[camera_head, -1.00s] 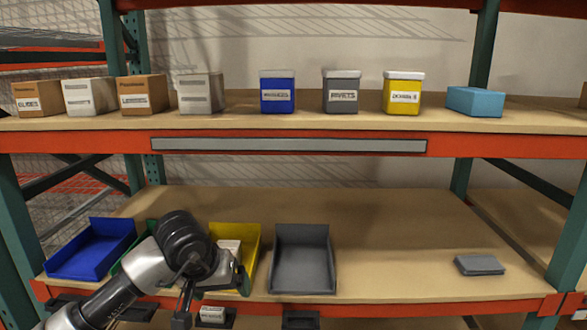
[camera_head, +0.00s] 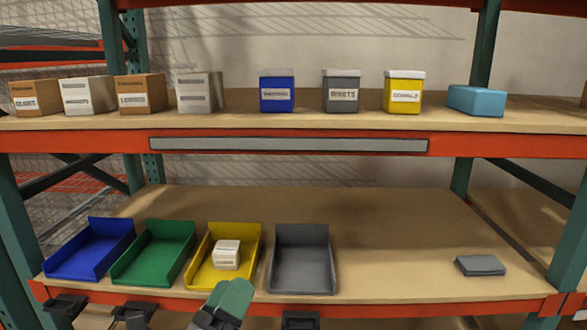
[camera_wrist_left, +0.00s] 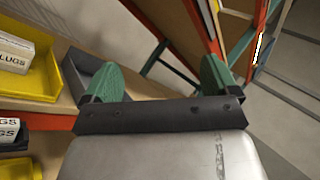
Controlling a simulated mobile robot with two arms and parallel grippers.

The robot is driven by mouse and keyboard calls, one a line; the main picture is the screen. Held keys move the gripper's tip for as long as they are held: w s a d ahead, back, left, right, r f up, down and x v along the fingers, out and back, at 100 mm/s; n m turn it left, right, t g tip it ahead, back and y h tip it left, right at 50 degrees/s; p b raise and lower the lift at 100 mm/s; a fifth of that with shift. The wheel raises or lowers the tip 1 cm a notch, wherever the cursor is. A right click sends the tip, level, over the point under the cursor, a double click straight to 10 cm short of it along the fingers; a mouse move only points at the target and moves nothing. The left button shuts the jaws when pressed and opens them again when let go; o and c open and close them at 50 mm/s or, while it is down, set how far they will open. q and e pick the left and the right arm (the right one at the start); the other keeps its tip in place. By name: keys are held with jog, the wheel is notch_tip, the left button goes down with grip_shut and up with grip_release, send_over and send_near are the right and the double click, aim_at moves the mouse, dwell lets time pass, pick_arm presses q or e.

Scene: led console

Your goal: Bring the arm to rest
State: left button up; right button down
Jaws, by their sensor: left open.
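My left gripper (camera_head: 228,300) is low in the head view, in front of the lower shelf's edge, below the yellow bin. In the left wrist view its two green-padded fingers (camera_wrist_left: 159,80) stand wide apart with nothing between them. A small white box (camera_head: 227,254) sits in the yellow bin (camera_head: 202,273); in the left wrist view this box (camera_wrist_left: 14,52) shows lettering ending in "LUGS". The gripper is apart from the box and bin. My right gripper is not in view.
Blue (camera_head: 88,250), green (camera_head: 152,252) and grey (camera_head: 303,262) bins flank the yellow one on the lower shelf. A grey flat block (camera_head: 480,265) lies at right, with bare shelf between. Several boxes and lidded containers line the upper shelf. Black holders (camera_head: 134,312) hang along the front edge.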

pick_arm(q)
jog(key=s+a+f+n+g+y, duration=0.25)
jog(key=a+f+n+y, duration=0.3)
jog(key=f+n, duration=0.35)
jog(key=s+a+f+n+g+y, duration=0.25)
jog(key=a+f+n+y, duration=0.35)
jog(key=n, duration=0.5)
jog(key=s+f+n+g, duration=0.5)
jog(key=s+f+g, duration=0.1)
jog(key=s, duration=0.3)
jog(key=s+f+n+g, duration=0.5)
jog(key=s+f+g, duration=0.2)
jog(key=s, duration=0.2)
notch_tip(320, 180, down, 25)
jog(key=g, duration=0.1)
jog(key=s+a+f+g, duration=0.1)
jog(key=s+a+f, duration=0.1)
jog(key=s+f, duration=1.4)
jog(key=shift+s+a+f, duration=0.15)
jog(key=shift+s+f, duration=0.2)
jog(key=shift+f, duration=0.15)
